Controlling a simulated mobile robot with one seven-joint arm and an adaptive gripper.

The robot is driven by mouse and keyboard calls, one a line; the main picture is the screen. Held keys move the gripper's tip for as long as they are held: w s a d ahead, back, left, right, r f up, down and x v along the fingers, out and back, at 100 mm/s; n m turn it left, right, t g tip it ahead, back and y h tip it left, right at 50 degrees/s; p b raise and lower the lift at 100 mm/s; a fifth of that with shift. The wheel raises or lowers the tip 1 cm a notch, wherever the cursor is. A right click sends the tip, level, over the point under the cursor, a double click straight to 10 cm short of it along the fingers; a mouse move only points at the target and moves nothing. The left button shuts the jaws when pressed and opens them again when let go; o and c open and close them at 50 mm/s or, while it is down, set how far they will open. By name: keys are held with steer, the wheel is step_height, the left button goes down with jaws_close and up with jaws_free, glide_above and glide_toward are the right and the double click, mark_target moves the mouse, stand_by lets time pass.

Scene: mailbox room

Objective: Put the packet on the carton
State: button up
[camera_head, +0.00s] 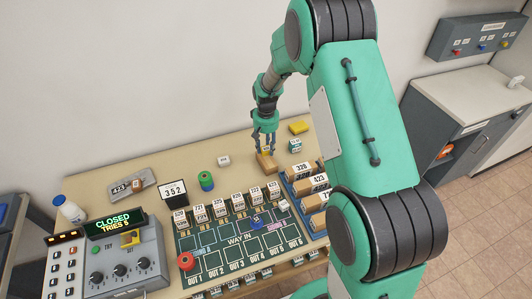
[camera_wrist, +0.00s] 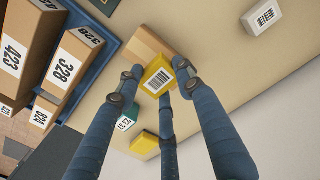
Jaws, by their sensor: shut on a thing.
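A small yellow packet (camera_wrist: 158,77) with a white barcode label is between my gripper's (camera_wrist: 160,88) fingers in the wrist view. My gripper (camera_head: 264,147) is shut on it. A plain brown carton (camera_wrist: 146,46) lies right by the packet, which overlaps its edge in the wrist view. In the head view the carton (camera_head: 267,164) lies on the table under my fingers. I cannot tell whether the packet touches the carton. The fingers hide most of the packet in the head view.
Another yellow block (camera_head: 299,127) and a teal-and-white box (camera_head: 295,146) stand right of my gripper. Numbered boxes sit in a blue rack (camera_head: 291,191). The table behind is clear.

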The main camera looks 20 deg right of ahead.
mark_target(266, 149)
stand_by(0.3)
steer(key=shift+f, duration=1.7)
steer(key=shift+f, duration=0.2)
steer(key=o, duration=1.2)
steer(key=shift+r, duration=0.15)
step_height(266, 149, up, 12)
steer(key=shift+r+p, duration=0.1)
steer(key=shift+p, duration=0.25)
